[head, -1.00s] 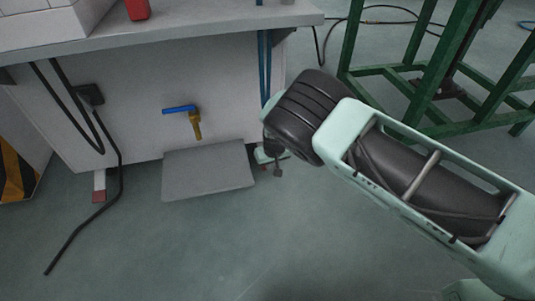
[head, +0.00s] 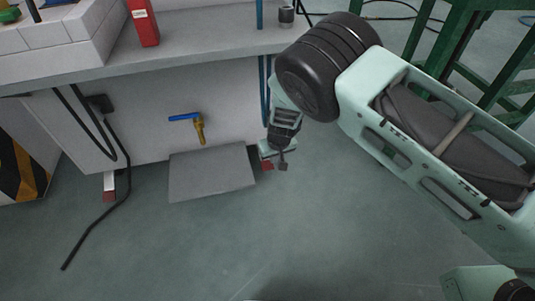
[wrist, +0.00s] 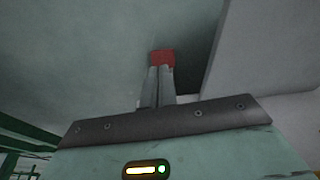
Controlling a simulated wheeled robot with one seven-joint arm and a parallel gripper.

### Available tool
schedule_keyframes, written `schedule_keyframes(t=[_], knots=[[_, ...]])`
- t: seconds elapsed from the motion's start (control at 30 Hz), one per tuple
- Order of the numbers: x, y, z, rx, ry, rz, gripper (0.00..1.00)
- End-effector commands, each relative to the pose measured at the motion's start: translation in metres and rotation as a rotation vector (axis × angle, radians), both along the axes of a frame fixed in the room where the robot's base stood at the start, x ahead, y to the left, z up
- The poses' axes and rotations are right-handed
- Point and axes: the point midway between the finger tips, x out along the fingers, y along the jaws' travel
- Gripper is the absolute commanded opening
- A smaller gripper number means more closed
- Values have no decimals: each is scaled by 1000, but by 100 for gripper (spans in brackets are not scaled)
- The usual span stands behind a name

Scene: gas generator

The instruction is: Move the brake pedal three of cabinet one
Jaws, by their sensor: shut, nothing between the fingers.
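A small red pedal-like piece (head: 266,165) sits low at the right front foot of the white cabinet (head: 140,120), just above the floor. My gripper (head: 283,164) points down just to its right, with its fingers together and nothing in them. In the wrist view the red piece (wrist: 162,57) lies just beyond the shut fingertips (wrist: 161,69); I cannot tell whether they touch. Another red piece (head: 109,196) is under a white leg at the cabinet's left front. Which one is pedal three is not marked.
A grey plate (head: 212,173) slopes out at the cabinet's front, left of my gripper. A blue-handled brass tap (head: 198,127) sticks out above it. A black cable (head: 97,222) trails on the floor. A green frame (head: 462,65) stands behind my arm. The floor in front is clear.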

Motion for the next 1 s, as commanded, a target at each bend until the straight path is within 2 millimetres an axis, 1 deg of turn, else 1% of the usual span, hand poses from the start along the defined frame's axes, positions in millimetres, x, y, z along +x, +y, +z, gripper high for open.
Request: schedule_keyframes(t=[0.03, 0.1, 0.2, 0.3, 0.4, 0.57, 1.0], knots=[[-2, -1, 20, 2, 1, -1, 0], [-6, -2, 35, 3, 0, -1, 0], [-12, -4, 54, 2, 1, 0, 0], [-15, -6, 69, 1, 0, 0, 0], [-18, -8, 78, 0, 1, 0, 0], [-21, -9, 85, -1, 2, 0, 0], [-21, -9, 85, 0, 1, 0, 0]])
